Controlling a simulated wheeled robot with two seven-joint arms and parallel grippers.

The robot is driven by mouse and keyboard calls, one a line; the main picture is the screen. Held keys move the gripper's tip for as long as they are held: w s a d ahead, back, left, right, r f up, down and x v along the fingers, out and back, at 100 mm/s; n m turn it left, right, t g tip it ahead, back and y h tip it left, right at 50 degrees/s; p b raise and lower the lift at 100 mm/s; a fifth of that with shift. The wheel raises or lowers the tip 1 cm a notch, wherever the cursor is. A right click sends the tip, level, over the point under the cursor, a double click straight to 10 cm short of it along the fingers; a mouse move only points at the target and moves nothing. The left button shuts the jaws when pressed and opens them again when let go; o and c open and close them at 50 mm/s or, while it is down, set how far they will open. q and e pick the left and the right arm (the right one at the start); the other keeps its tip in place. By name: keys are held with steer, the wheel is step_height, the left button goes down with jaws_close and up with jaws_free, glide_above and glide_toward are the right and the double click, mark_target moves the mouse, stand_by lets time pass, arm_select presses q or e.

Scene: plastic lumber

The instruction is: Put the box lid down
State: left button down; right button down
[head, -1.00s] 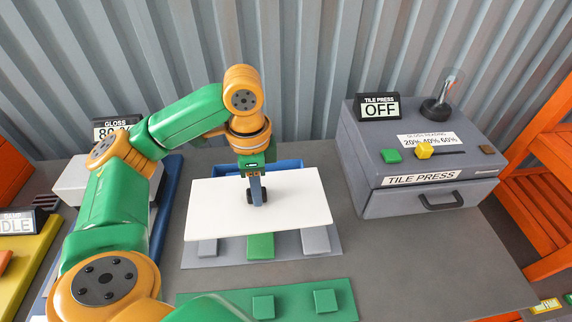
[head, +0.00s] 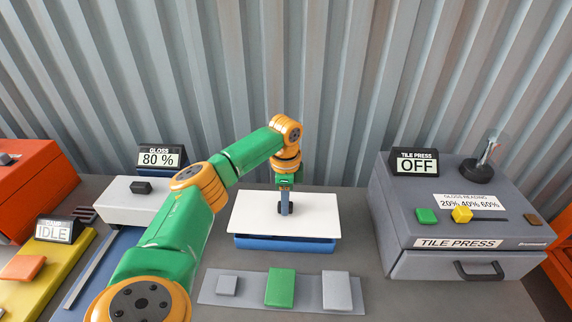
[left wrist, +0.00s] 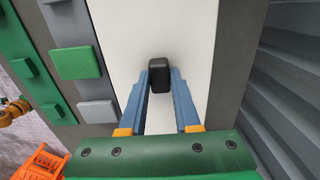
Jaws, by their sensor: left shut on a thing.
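The box lid (head: 255,218) is a flat white panel with a dark knob, seen over a blue box (head: 300,244) in the head view. The box's front wall shows below the lid's front edge; whether the lid touches the rim I cannot tell. My left gripper (head: 286,208) is above the lid, its fingers shut on the knob. In the left wrist view the blue fingers flank the black knob (left wrist: 159,78), with the white lid (left wrist: 120,30) behind. My right gripper is not in view.
In front of the box lies a grey board (head: 252,292) with grey and green tiles. The tile press (head: 450,215), reading OFF, stands at the right. A gloss meter (head: 128,207) reading 80 % and a yellow unit (head: 45,270) stand at the left.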

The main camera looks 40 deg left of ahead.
arm_select(q)
steer(key=shift+w+a+f, duration=0.1)
steer(key=shift+w+f, duration=0.15)
steer(key=shift+f, duration=0.05)
step_height(320, 180, down, 3)
steer(key=shift+r+p, duration=0.15)
steer(key=shift+p, duration=0.5)
steer(key=shift+w+a+f, duration=0.1)
steer(key=shift+w+f, duration=0.05)
steer(key=shift+f, duration=0.25)
steer(key=shift+f, duration=0.1)
steer(key=c, duration=0.6)
jaws_free()
step_height(320, 180, up, 11)
steer(key=shift+r+b, duration=0.15)
steer(key=shift+b, duration=0.8)
steer(key=shift+r, duration=0.5)
